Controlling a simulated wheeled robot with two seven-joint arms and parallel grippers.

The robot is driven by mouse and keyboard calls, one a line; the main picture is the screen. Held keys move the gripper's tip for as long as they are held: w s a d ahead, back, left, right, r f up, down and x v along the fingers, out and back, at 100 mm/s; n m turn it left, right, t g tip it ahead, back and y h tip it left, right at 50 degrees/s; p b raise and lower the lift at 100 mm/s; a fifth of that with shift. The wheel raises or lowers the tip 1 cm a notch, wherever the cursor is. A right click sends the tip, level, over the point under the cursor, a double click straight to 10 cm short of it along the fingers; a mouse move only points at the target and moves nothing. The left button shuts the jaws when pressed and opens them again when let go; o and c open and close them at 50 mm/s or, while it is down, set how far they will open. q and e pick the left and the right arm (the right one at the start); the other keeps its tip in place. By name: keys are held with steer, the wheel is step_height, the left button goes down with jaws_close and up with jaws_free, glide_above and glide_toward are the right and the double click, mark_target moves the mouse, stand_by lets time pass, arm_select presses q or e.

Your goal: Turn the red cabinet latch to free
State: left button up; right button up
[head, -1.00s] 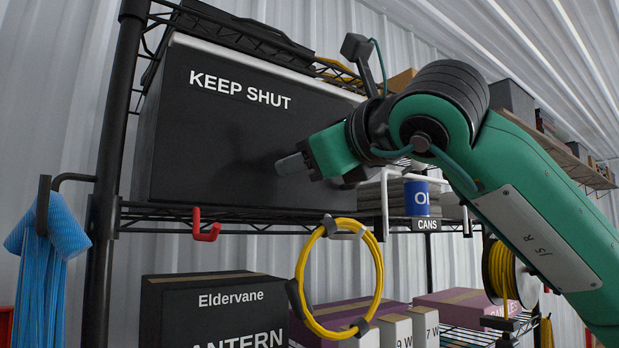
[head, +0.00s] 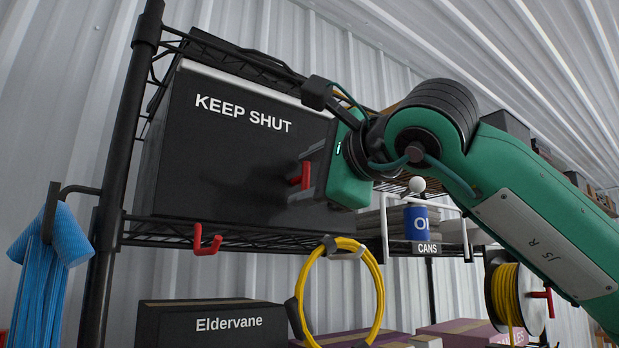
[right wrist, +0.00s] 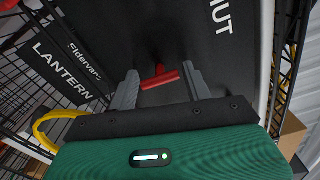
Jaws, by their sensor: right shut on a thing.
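The black cabinet (head: 215,165) marked KEEP SHUT stands on a wire shelf, its door closed. Its red latch (head: 303,175) sits toward the right of the front, partly hidden by my gripper in the head view. My right gripper (head: 301,182) is at the latch, with its grey fingers around the red handle. In the right wrist view the red latch (right wrist: 160,80) is a T-shaped handle whose bar lies slightly tilted between the two fingertips (right wrist: 161,84). My left gripper is not in view.
A red hook (head: 207,240) hangs on the shelf edge below the cabinet. A yellow cable coil (head: 300,292) hangs lower, beside a blue can (head: 416,222) and a white-railed holder (head: 384,240) labelled CANS. Blue strands (head: 45,270) hang at left.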

steer(key=shift+n, duration=0.4)
steer(key=o, duration=0.9)
arm_select(q)
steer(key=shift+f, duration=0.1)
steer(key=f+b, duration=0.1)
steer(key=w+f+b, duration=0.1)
steer(key=b, duration=0.1)
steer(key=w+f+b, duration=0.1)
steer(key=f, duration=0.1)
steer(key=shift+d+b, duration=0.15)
steer(key=shift+b, duration=0.2)
arm_select(e)
steer(key=v, duration=1.3)
steer(key=shift+s+d, duration=0.2)
steer(key=shift+s, duration=0.15)
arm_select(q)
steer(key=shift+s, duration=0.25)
